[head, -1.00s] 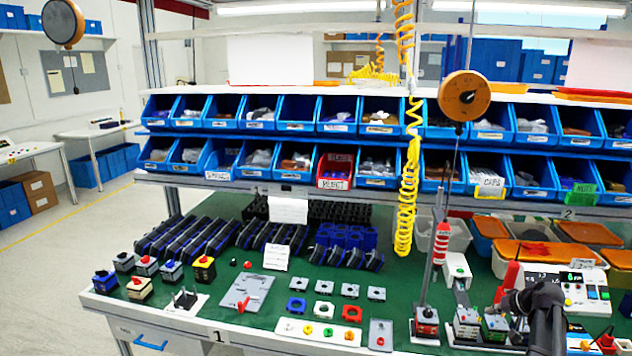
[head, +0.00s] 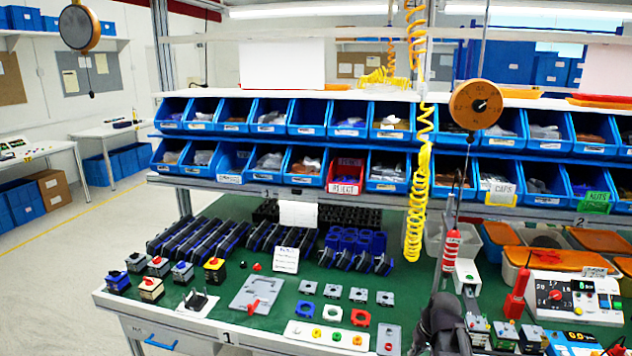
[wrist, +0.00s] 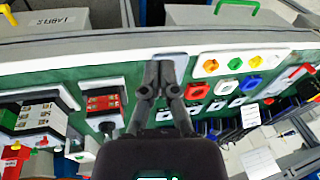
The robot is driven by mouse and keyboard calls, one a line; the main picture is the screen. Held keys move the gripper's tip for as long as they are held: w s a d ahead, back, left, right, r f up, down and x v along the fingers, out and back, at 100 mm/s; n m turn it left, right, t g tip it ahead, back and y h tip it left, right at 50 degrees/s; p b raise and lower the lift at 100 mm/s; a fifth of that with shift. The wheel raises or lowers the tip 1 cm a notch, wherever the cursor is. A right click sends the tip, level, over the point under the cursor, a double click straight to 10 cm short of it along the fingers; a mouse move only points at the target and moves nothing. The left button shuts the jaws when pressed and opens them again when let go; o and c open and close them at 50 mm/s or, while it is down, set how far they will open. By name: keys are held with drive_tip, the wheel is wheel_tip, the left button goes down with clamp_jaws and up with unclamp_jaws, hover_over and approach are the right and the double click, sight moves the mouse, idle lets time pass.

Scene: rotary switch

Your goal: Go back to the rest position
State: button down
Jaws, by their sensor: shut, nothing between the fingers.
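My gripper (wrist: 160,78) shows in the wrist view with its two dark fingers together and nothing between them. It is above the front of the green bench. In the head view my dark arm (head: 445,325) rises from the bottom edge, right of the grey plate with coloured buttons, and hides part of the bench behind it. Small switch boxes with coloured knobs stand at the front left, among them a yellow-and-black box with a red knob (head: 214,270). I cannot tell which is the rotary switch.
A white plate with coloured buttons (head: 326,336) lies at the front edge. A white instrument panel (head: 575,298) stands at the right. A yellow coiled hose (head: 416,205) and a round orange hanging device (head: 476,105) hang above the bench. Blue bins line the back.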

drive_tip(key=s+a+n+g+h, duration=0.1)
drive_tip(key=s+a+h, duration=0.1)
drive_tip(key=s+a, duration=0.6)
drive_tip(key=shift+s+a+r+g+p, duration=0.2)
drive_tip(key=shift+s+a+g+p, duration=0.1)
drive_tip(key=shift+a+g+p, duration=0.15)
drive_tip(key=shift+a, duration=0.2)
